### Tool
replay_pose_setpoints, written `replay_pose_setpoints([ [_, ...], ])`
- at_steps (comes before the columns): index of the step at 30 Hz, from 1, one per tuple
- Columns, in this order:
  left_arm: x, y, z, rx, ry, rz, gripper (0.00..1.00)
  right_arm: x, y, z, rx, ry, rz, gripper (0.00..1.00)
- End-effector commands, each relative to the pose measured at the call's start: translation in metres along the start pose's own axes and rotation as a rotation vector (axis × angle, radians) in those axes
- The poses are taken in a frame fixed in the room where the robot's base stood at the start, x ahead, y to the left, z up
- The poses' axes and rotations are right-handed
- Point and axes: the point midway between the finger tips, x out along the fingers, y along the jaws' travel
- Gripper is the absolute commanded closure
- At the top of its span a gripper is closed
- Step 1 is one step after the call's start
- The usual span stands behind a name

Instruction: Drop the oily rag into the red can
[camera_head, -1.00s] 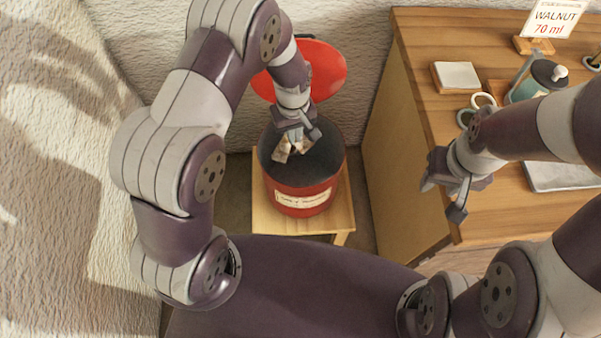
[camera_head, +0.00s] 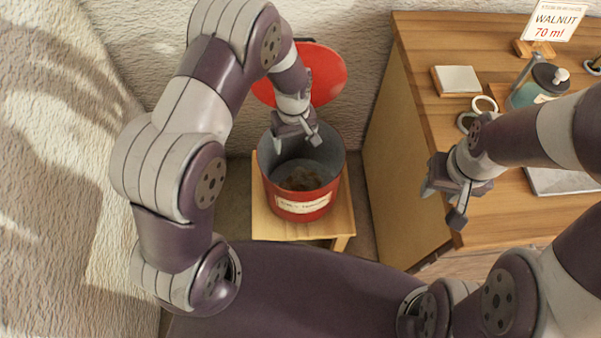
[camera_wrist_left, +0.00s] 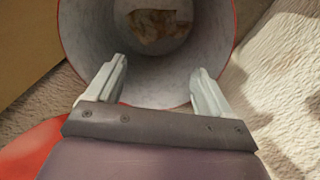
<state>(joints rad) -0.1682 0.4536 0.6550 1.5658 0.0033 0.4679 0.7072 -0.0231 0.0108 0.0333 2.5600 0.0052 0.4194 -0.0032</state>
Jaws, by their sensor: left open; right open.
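The red can (camera_head: 302,207) stands on a small wooden stool, its grey inside showing and its round red lid (camera_head: 325,75) raised behind it. The oily rag (camera_head: 301,181), brownish and crumpled, lies at the bottom of the can. It also shows in the left wrist view (camera_wrist_left: 157,28), down on the can's floor. My left gripper (camera_head: 297,140) is over the back of the can's mouth; its fingers (camera_wrist_left: 158,88) are apart with nothing between them. My right gripper (camera_head: 443,195) is open and empty by the left edge of the wooden bench, away from the can.
The stool (camera_head: 262,222) stands between the rough pale wall and the wooden bench (camera_head: 410,70). On the bench are a white pad (camera_head: 456,79), rings, a teal jar (camera_head: 528,92) and a "WALNUT 70 ml" sign (camera_head: 555,20).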

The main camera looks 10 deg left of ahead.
Motion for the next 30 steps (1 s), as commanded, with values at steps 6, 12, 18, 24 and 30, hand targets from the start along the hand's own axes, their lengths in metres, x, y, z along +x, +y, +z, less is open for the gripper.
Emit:
replay_pose_setpoints([
  [6,0.0,0.0,0.0,0.0,0.0,0.0,0.0,0.0,0.0,0.0,0.0,0.0,0.0,0.57],
  [12,-0.013,0.0,0.0,0.0,0.0,0.0,0.0,-0.012,0.0,-0.001,0.0,0.0,0.0,0.57],
  [18,-0.042,0.0,0.0,0.0,0.0,0.0,0.0,-0.038,0.0,-0.005,0.0,0.0,0.0,0.57],
  [24,-0.058,0.0,0.0,0.0,0.0,0.0,0.0,-0.052,0.0,-0.006,0.0,0.0,0.0,0.57],
  [30,-0.055,0.0,0.0,0.0,0.0,0.0,0.0,-0.049,0.0,-0.006,0.0,0.0,0.0,0.57],
])
